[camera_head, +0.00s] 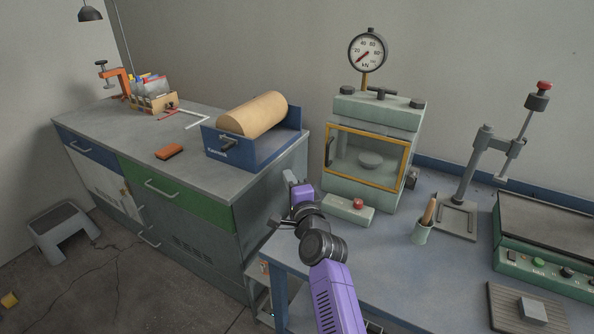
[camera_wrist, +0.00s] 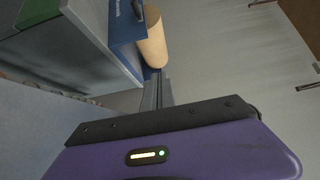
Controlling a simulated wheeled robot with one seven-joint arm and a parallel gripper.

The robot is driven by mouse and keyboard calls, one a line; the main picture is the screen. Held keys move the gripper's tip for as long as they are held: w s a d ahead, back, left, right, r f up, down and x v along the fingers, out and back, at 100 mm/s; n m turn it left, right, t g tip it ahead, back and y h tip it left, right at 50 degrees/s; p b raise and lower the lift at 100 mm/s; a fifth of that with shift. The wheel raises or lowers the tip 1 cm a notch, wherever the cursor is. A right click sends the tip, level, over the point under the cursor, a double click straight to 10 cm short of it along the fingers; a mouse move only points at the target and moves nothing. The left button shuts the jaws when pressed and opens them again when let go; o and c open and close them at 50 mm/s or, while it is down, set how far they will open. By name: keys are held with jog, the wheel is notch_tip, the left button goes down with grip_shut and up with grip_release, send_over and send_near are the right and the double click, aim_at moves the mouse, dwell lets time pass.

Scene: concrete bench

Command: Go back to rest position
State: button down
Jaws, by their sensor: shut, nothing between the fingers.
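My gripper (camera_head: 289,177) is at the end of my purple arm, in the gap between the grey cabinet bench (camera_head: 110,150) and the blue-topped bench (camera_head: 385,265). In the wrist view my gripper's grey fingers (camera_wrist: 157,88) are together with nothing between them. The fingers point toward the brown roll (camera_wrist: 153,36) and its blue holder (camera_wrist: 122,22), apart from them as far as I can tell. In the head view my forearm covers part of the blue-topped bench's left edge.
A press with a yellow-framed window (camera_head: 368,158) and gauge (camera_head: 368,50) stands right of my gripper. The roll (camera_head: 253,114) in its blue holder (camera_head: 230,155) is to the left. A small pot (camera_head: 421,234) and lever stand (camera_head: 457,222) are further right. A step stool (camera_head: 62,230) stands on the floor.

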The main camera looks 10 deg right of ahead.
notch_tip(320, 180, up, 5)
jog(key=s+d+n+t+h, duration=0.1)
jog(key=s+d+n+t, duration=0.1)
jog(key=n, duration=0.1)
jog(key=s+d+f+n, duration=0.3)
jog(key=s+d+n, duration=0.1)
jog(key=s, duration=0.6)
jog(key=s+d+f+n, duration=0.3)
jog(key=s+d+n, duration=0.2)
jog(key=s, duration=0.5)
jog(key=s+d+f+n+g+h, duration=0.1)
jog(key=s+n+g, duration=0.1)
jog(key=s, duration=1.8)
jog(key=s+d+f+n+g+h, duration=0.1)
jog(key=s+d+f+g, duration=0.1)
jog(key=s, duration=1.8)
jog(key=shift+d+f+n+g, duration=0.15)
jog(key=shift+f+n+g, duration=0.1)
jog(key=shift+n+g, duration=0.15)
